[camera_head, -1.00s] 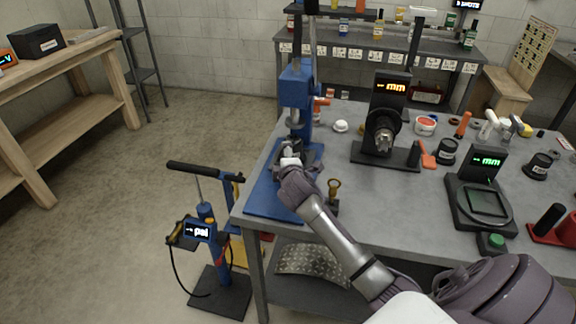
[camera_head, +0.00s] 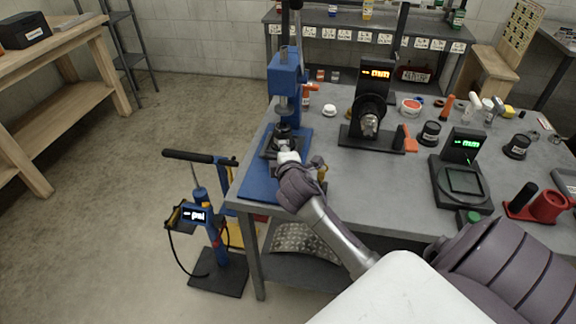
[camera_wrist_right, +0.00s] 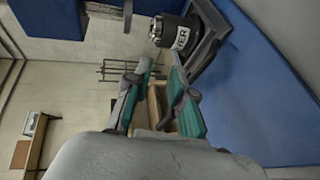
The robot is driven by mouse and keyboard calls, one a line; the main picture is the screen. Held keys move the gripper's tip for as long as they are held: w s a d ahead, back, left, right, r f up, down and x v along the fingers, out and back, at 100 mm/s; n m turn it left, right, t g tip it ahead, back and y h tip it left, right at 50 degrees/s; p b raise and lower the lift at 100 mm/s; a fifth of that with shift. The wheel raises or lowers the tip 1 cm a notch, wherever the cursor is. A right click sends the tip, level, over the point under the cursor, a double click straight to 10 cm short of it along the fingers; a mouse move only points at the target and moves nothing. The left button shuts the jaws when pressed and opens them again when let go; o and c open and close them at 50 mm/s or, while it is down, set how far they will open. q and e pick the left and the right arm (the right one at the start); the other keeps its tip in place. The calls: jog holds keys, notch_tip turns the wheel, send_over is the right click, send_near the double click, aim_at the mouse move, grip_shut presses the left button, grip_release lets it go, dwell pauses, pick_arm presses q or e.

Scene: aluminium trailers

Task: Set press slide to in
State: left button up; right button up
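The blue press (camera_head: 287,75) stands at the left end of the grey workbench, on a blue base plate (camera_head: 258,188). At its foot is a dark slide (camera_head: 270,149) with a dark cylindrical part (camera_head: 283,133) on it. In the right wrist view a labelled black cylinder (camera_wrist_right: 174,33) sits on a dark angled bracket (camera_wrist_right: 208,40) beside the blue plate. My right gripper (camera_head: 288,157) is just in front of the slide; contact cannot be told. In the wrist view its two teal-padded fingers (camera_wrist_right: 160,72) are apart with nothing between them. My left gripper is not in view.
A black gauge stand (camera_head: 372,100) and a green-lit display unit (camera_head: 462,170) stand to the right on the bench. A brass piece (camera_head: 322,174) is close beside my right gripper. A blue pump with a psi display (camera_head: 195,215) stands on the floor at left.

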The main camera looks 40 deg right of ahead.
jog(key=s+a+p, duration=0.3)
jog(key=s+a, duration=0.1)
jog(key=s, duration=0.2)
jog(key=shift+s+r, duration=0.3)
jog(key=shift+s, duration=0.1)
dwell(0.3)
jog(key=shift+p, duration=0.45)
